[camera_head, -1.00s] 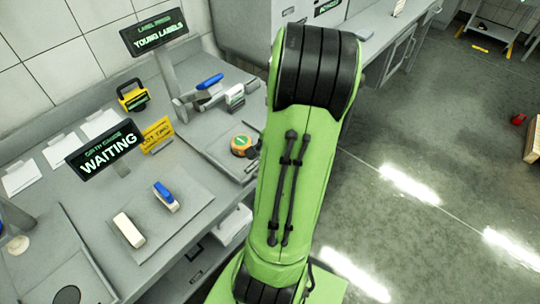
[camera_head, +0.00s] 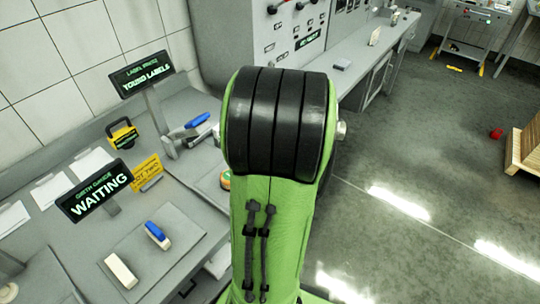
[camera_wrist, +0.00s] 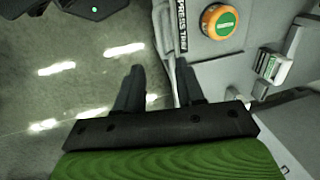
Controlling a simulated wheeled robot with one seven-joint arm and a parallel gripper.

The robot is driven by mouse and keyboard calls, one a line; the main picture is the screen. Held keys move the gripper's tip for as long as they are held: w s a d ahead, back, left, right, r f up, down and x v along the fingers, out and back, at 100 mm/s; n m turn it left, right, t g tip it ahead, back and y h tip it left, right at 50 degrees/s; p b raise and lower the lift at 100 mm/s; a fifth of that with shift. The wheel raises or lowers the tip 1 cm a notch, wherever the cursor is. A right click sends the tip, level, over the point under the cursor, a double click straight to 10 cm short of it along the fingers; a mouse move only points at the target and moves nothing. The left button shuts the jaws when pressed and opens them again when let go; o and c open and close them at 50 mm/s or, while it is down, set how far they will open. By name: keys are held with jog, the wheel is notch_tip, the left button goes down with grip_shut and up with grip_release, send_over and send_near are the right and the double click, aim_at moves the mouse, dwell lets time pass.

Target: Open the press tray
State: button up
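The label reading "PRESS TR…" (camera_wrist: 182,28) is on a dark strip along the bench edge in the wrist view; its end is cut off by my finger. A pale vertical bar (camera_wrist: 163,25) runs beside it, perhaps the tray's front or handle; I cannot tell. My gripper (camera_wrist: 158,70) is open and empty, its two dark fingers apart just below the label and bar, over the floor and bench edge. Whether either finger touches is unclear. In the head view my green arm hides the gripper and the tray.
An orange round button with a green centre (camera_wrist: 218,21) is on the bench beside the label.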

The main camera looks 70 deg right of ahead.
jog(key=r, duration=0.3)
jog(key=s+r, duration=0.1)
jog(key=r, duration=0.1)
jog(key=shift+a+p, duration=0.1)
jog(key=shift+p, duration=0.3)
jog(key=w+a+r+n+h, duration=0.1)
jog(key=w+a+r+n, duration=0.1)
jog(key=w+a+n, duration=0.4)
jog(key=w+a+r+n, duration=0.3)
jog(key=a, duration=0.5)
jog(key=s+a+r+n+t+y, duration=0.1)
jog(key=s+a+n+t, duration=0.2)
jog(key=a+n, duration=0.8)
jog(key=s+a, duration=0.1)
jog(key=a, duration=0.2)
jog(key=shift+s+a, duration=0.15)
jog(key=shift+s, duration=0.05)
